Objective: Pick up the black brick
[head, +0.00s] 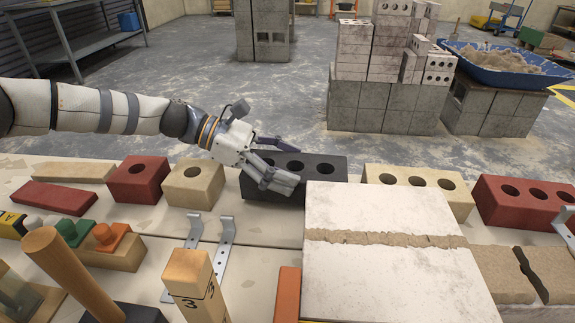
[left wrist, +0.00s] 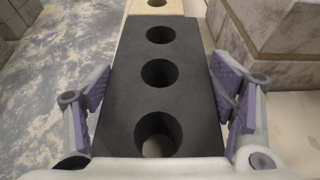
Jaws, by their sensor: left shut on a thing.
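The black brick (head: 311,172) has three round holes and lies lengthwise in the row at the far side of the bench, in the middle of the head view. My left gripper (head: 279,165) reaches over its left part from the left and is shut on it. In the left wrist view the black brick (left wrist: 160,101) runs away between the two purple-padded fingers, one along each long side. I cannot tell any gap under the brick. My right gripper is not in view.
Cream bricks (head: 195,184) and (head: 455,196) flank the black brick. Red bricks (head: 140,180) and (head: 530,203) lie further out. A white cracked block (head: 390,270) stands close in front on the right. Stacked grey blocks (head: 380,107) stand beyond the bench.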

